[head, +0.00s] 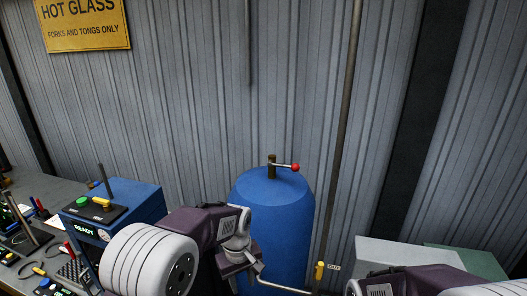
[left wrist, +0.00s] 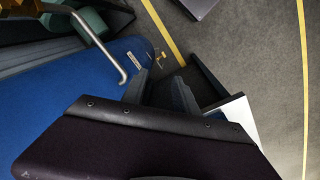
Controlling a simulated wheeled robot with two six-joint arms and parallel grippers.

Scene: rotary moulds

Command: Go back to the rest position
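My left arm (head: 205,226) comes in from the lower left in the head view, in front of a blue tank. Its gripper is mostly hidden there behind the wrist. In the left wrist view my left gripper (left wrist: 160,91) shows two dark fingers standing apart beyond the dark wrist housing, with nothing seen between them. Part of my right arm (head: 415,282) shows at the bottom right of the head view. My right gripper is outside both views.
The blue tank (head: 290,215) has a red-knobbed valve (head: 294,167) on top. A blue machine (head: 137,203) reading READY stands on the cluttered bench at left. A bent metal rod (left wrist: 104,47) passes near my left gripper. A pale box (head: 400,256) stands at right; the wall is behind.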

